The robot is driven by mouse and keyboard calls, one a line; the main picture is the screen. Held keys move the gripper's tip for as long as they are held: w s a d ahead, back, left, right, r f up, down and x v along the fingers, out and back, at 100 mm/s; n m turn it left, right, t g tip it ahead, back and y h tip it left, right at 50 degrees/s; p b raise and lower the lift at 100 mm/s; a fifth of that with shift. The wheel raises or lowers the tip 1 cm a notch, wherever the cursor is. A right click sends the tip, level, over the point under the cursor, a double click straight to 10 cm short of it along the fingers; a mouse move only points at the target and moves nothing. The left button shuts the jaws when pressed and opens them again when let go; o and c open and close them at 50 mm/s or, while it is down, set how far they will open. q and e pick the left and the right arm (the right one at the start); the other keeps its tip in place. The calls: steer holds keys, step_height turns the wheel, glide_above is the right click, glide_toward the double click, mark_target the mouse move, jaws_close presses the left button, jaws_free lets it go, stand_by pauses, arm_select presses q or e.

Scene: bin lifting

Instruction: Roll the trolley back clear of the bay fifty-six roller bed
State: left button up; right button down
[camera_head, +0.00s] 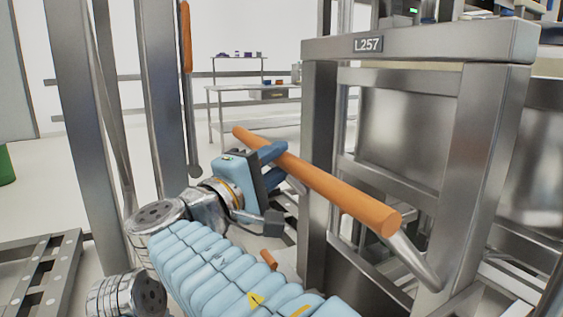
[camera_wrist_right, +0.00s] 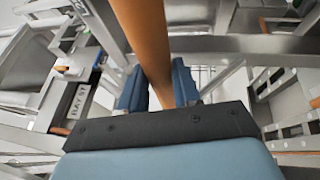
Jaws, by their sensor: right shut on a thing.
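The trolley (camera_head: 318,160) is a grey steel frame with a plate reading L257 on its top beam, on the right of the head view. Its orange handle (camera_head: 345,195) slants across the middle on a bent metal bracket. My right gripper (camera_head: 277,162) is shut on the handle near its far end. In the right wrist view, the blue fingers (camera_wrist_right: 157,90) stand on both sides of the orange bar (camera_wrist_right: 143,35). My left gripper is not in view. I cannot tell which part is the bay fifty-six roller bed.
A low grey metal frame (camera_head: 40,270) lies at the lower left. Tall steel posts (camera_head: 80,100) stand close left of my arm, one with an orange grip (camera_head: 186,40). A bay sign (camera_wrist_right: 76,101) shows in the wrist view. A table (camera_head: 255,92) stands behind, with open floor before it.

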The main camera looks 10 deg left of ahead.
steer(key=shift+w+d+r+m+h, duration=0.15)
steer(key=shift+w+d+r+h, duration=0.1)
steer(key=shift+d, duration=0.25)
steer(key=shift+w+d+r+m+h, duration=0.15)
steer(key=shift+d+r, duration=0.1)
steer(key=shift+d, duration=0.2)
steer(key=c, duration=0.8)
jaws_free()
steer(key=shift+w+d+f, duration=0.1)
steer(key=shift+d, duration=0.15)
steer(key=shift+s+a+f, duration=0.2)
steer(key=shift+a, duration=0.15)
steer(key=v, duration=1.3)
steer(key=shift+s+r+b, duration=0.2)
steer(key=shift+s+b, duration=0.05)
steer(key=shift+b, duration=0.1)
